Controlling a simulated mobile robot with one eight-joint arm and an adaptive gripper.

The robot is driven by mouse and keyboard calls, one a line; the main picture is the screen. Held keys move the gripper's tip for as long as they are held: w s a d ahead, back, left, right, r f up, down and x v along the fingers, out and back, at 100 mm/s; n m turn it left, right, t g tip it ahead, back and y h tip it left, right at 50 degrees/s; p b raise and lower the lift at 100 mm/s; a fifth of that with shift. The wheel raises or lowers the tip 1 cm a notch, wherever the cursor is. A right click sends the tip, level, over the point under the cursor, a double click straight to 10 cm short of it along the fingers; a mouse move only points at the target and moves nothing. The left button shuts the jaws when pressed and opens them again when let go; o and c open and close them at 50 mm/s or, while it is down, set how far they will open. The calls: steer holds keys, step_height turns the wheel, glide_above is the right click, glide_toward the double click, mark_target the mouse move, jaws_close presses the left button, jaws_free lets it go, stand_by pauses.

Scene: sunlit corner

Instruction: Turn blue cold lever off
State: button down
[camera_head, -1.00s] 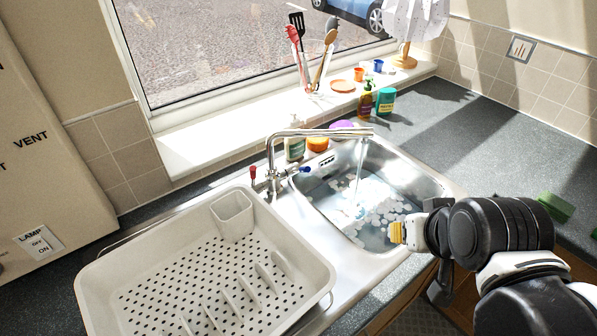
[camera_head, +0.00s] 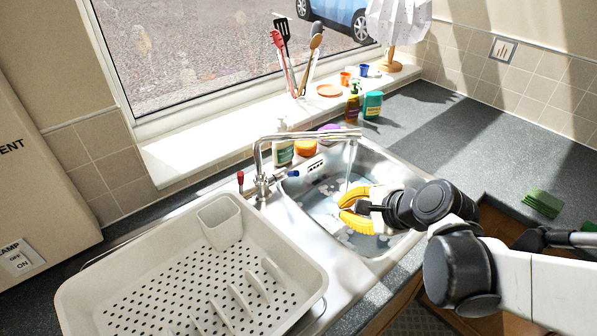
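The chrome tap (camera_head: 262,160) stands behind the sink, with a stream of water falling from its spout into the basin. Its blue cold lever (camera_head: 292,173) sticks out on the right side of the tap's base, and its red lever (camera_head: 240,178) stands upright on the left. My gripper (camera_head: 342,205) has yellow fingers spread apart, open and empty. It is over the sink basin (camera_head: 305,200), to the right of and nearer than the blue lever, apart from it. It hides part of the basin and the water.
A pale dish rack (camera_head: 290,250) fills the drainer at the left. Bottles (camera_head: 284,148) and an orange pot (camera_head: 306,146) stand behind the basin. A utensil holder (camera_head: 296,85) is on the sill. Green sponges (camera_head: 543,203) lie on the right worktop, which is mostly clear.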

steer(key=w+a+f+m+t+y+b, duration=0.1)
steer(key=w+a+f+m+y+b, duration=0.1)
steer(key=w+a+f+m, duration=0.3)
steer(key=w+a+f+m+t+y+b, duration=0.1)
steer(key=w+a+f+m+b, duration=0.2)
steer(key=w+m, duration=0.35)
steer(key=shift+w+a+r+n+p, duration=0.2)
steer(key=shift+w+a+r, duration=0.25)
steer(key=shift+r, duration=0.25)
steer(key=shift+w+a+r+n+p, duration=0.15)
steer(key=shift+w+a+r, duration=0.3)
steer(key=shift+r, duration=0.25)
steer(key=shift+r, duration=0.1)
steer(key=shift+r+p, duration=0.25)
steer(key=shift+p, duration=0.45)
